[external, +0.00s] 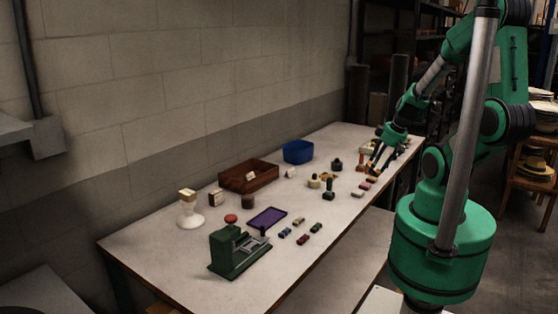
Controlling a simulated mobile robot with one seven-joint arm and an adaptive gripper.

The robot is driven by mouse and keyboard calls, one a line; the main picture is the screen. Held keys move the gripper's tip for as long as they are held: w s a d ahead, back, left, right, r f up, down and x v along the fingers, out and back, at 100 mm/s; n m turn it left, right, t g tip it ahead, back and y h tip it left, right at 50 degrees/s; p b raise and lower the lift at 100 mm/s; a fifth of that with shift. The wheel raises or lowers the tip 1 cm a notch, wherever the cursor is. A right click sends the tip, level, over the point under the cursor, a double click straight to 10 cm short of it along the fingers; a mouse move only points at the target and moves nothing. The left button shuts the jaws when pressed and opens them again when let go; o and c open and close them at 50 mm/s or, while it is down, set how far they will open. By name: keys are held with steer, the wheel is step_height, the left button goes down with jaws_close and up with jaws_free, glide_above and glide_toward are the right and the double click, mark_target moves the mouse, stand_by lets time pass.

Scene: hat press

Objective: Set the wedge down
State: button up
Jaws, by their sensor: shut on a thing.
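My gripper (374,168) is low over the far right part of the white table (190,268), fingers pointing down. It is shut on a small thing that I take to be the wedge. The fingers and the distance hide most of it, so its shape and colour cannot be made out. I cannot tell whether it touches the table. An orange item (361,161) stands just left of the fingers. Small coloured blocks (364,186) lie just below them in the picture.
A green press (232,255) stands at the near end. A purple tray (267,218), a brown wooden box (248,177) and a blue bin (298,151) lie further along. Several small blocks (302,239) lie near the front edge. Bare tabletop shows between these groups.

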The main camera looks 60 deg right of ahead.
step_height(320, 180, up, 10)
steer(key=w+a+r+n+y, duration=0.2)
steer(key=w+a+r+n, duration=0.25)
steer(key=w, duration=0.45)
steer(key=w+a+r+n+g+y, duration=0.15)
steer(key=w+a+n, duration=0.45)
steer(key=w+a, duration=0.6)
steer(key=w+a+r+n+g+y, duration=0.1)
steer(key=w+a+r+n+g, duration=0.15)
steer(key=w+a+n, duration=0.9)
steer(key=s+a+f+n+g, duration=0.2)
steer(key=a, duration=1.4)
steer(key=s+a+f+n+g, duration=0.1)
steer(key=s+a, duration=0.1)
steer(key=a, duration=1.4)
steer(key=s+a+f+n+g+h, duration=0.1)
steer(key=s+a+f+n, duration=0.1)
steer(key=s+a, duration=0.35)
steer(key=s+a+f+n+h, duration=0.1)
steer(key=s+a+n, duration=0.15)
steer(key=a, duration=0.65)
steer(key=s+a+f+n+g+h, duration=0.1)
steer(key=s+a+f+n, duration=0.15)
steer(key=a, duration=0.45)
step_height(320, 180, down, 10)
steer(key=shift+s+a+f, duration=0.15)
steer(key=shift+a, duration=0.05)
